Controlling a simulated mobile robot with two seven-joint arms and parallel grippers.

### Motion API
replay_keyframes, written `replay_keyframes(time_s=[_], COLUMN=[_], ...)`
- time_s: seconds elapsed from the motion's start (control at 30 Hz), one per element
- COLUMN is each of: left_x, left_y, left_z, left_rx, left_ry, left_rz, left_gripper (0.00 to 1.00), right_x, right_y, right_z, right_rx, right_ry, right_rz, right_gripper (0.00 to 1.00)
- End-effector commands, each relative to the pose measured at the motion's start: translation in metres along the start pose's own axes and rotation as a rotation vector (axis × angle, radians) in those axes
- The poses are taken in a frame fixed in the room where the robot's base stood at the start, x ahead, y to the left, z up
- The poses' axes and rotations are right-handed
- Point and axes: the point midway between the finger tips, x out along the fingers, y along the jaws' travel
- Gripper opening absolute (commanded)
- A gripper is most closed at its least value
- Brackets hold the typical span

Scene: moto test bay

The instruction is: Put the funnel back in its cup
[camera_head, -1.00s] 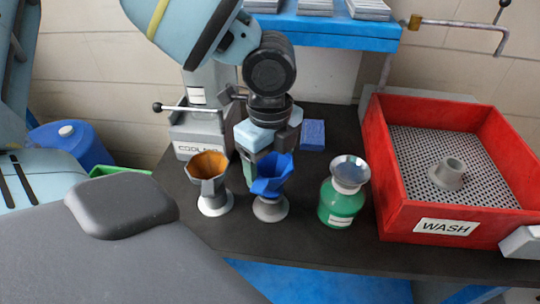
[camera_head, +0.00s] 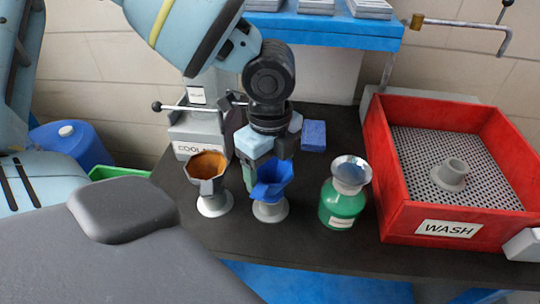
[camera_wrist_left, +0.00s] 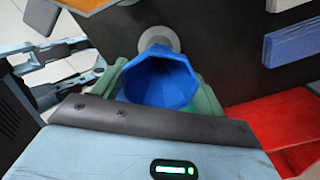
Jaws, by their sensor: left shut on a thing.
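The blue funnel (camera_head: 271,182) is between the green fingers of my left gripper (camera_head: 264,176), which is shut on it. The funnel is upright or nearly so, directly above a grey cup (camera_head: 270,211) on the dark bench. Its lower end meets or overlaps the cup's top in the head view; I cannot tell how far it is seated. In the left wrist view, the funnel's wide mouth (camera_wrist_left: 160,78) faces the camera, with a finger on each side and the round grey cup base (camera_wrist_left: 158,40) beyond. My right gripper is not in view.
An orange-lined funnel (camera_head: 207,166) stands in a grey cup to the left. A green bottle with a metal funnel top (camera_head: 342,208) is at right. Further right is the red WASH bin (camera_head: 400,222). A blue block (camera_head: 313,134) and a grey COOLANT machine (camera_head: 198,130) are behind.

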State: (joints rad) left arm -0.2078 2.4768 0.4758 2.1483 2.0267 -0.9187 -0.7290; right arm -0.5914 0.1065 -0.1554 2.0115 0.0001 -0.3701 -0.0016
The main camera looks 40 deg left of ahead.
Motion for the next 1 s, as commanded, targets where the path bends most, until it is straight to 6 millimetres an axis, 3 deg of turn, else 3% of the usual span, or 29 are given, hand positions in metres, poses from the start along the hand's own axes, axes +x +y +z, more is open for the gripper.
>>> replay_keyframes(time_s=[0.67, 0.7, 0.87, 1.0], left_x=[0.0041, 0.004, 0.0039, 0.0039], left_y=[0.0, 0.0, -0.0001, -0.0001], left_z=[-0.0001, 0.0, 0.0, 0.0], left_rx=[-0.001, -0.001, 0.0, 0.0], left_ry=[0.0, 0.0, 0.0, 0.0], left_rz=[0.0, 0.0, 0.0, 0.0], left_gripper=[0.46, 0.76, 0.96, 0.97], right_x=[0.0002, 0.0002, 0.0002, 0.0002], right_y=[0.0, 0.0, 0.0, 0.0], right_z=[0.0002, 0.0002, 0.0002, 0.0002], right_rx=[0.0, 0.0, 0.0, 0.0], right_ry=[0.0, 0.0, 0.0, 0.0], right_rz=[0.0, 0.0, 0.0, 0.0], right_gripper=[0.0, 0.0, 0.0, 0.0])
